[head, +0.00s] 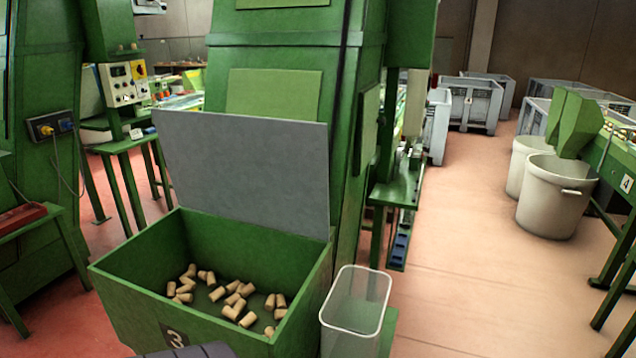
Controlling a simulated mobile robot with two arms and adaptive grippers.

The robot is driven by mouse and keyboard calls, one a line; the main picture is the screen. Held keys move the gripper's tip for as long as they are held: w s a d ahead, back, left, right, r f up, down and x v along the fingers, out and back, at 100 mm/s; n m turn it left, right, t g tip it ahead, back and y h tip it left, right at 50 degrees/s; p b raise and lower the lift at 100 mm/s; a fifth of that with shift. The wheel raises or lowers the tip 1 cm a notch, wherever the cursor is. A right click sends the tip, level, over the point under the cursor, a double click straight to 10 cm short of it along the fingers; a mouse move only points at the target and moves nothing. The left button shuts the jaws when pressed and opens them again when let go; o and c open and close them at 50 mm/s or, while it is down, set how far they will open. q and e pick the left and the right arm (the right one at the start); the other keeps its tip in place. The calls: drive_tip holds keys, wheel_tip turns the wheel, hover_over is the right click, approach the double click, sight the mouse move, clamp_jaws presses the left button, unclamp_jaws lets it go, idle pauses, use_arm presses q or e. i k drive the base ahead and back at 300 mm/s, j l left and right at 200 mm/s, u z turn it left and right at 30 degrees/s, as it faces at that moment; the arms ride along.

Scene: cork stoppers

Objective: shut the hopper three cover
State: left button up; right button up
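The hopper three (115,277) is a green open-topped box in front of me at the lower left, with a dark plate marked 3 on its front. Several cork stoppers (236,300) lie loose on its floor. Its cover (245,165) is a flat grey panel that stands raised at the back of the box, leaning against the green machine, so the hopper is open. Neither my left nor my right gripper shows in the head view. A dark rounded shape at the bottom edge hides a little of the hopper's front.
A clear plastic bin (357,302) stands close against the hopper's right side. The tall green machine (268,60) rises behind the cover. White tubs (553,197) and grey crates (474,103) stand farther right. The reddish floor (465,260) between is clear.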

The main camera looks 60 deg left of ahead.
sight(268, 172)
drive_tip(key=i+l+z, duration=0.1)
drive_tip(key=i+l, duration=0.8)
drive_tip(key=i+j+u, duration=0.1)
drive_tip(key=i+u, duration=0.7)
drive_tip(key=i+l+u, duration=0.2)
drive_tip(key=u, duration=0.2)
drive_tip(key=i+u, duration=0.25)
drive_tip(key=u, duration=0.2)
drive_tip(key=i+u, duration=0.3)
drive_tip(key=u, duration=0.15)
drive_tip(key=i+l+u, duration=0.15)
drive_tip(key=u, duration=0.3)
drive_tip(key=i+l+u, duration=0.25)
drive_tip(key=u, duration=0.2)
drive_tip(key=i+l+u, duration=0.25)
drive_tip(key=u, duration=0.2)
drive_tip(key=i+l+u, duration=0.1)
drive_tip(key=l+u, duration=0.4)
drive_tip(key=i+l+u, duration=0.25)
drive_tip(key=u, duration=0.2)
drive_tip(key=i+l+u, duration=0.15)
drive_tip(key=l+u, duration=0.3)
drive_tip(key=j, duration=0.1)
